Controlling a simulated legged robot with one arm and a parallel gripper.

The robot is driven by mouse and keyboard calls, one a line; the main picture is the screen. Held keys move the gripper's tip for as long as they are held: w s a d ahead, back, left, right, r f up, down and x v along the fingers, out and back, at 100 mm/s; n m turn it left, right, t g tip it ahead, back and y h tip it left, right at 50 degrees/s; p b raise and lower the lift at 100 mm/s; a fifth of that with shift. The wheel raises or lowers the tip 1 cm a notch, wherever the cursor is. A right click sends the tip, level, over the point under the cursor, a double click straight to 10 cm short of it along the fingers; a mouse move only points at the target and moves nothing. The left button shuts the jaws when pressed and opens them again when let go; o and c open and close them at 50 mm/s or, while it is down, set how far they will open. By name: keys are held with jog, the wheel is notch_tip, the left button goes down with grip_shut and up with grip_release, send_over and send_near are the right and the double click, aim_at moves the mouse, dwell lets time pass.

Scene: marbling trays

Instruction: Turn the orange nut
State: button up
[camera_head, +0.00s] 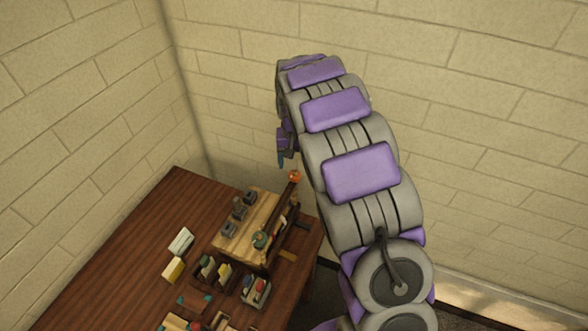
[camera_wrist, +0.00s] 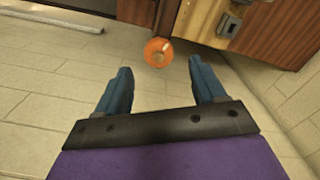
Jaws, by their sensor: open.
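In the head view my gripper (camera_head: 282,160) hangs above and slightly left of the nut, mostly hidden by my arm.
A brown wooden table (camera_head: 130,240) stands in the room's corner. It bears a light wooden block (camera_head: 233,248) with grey pieces, small boxes (camera_head: 256,291) of coloured items, and a yellow block (camera_head: 173,269). Pale brick walls are behind. The table's left part is clear.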

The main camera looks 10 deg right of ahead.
notch_tip(320, 180, up, 12)
dwell(0.3)
dwell(0.3)
jog(key=s+f+b, duration=0.3)
jog(key=s, duration=1.1)
jog(key=s+f+n+g+b, duration=0.1)
jog(key=s+f+b, duration=0.2)
jog(key=s, duration=1.1)
jog(key=s+f+n+b, duration=0.1)
jog(key=s+f+b, duration=0.2)
jog(key=s, duration=1.1)
jog(key=shift+f+g+b, duration=0.3)
jog(key=shift+f+g, duration=0.1)
jog(key=shift+f, duration=0.5)
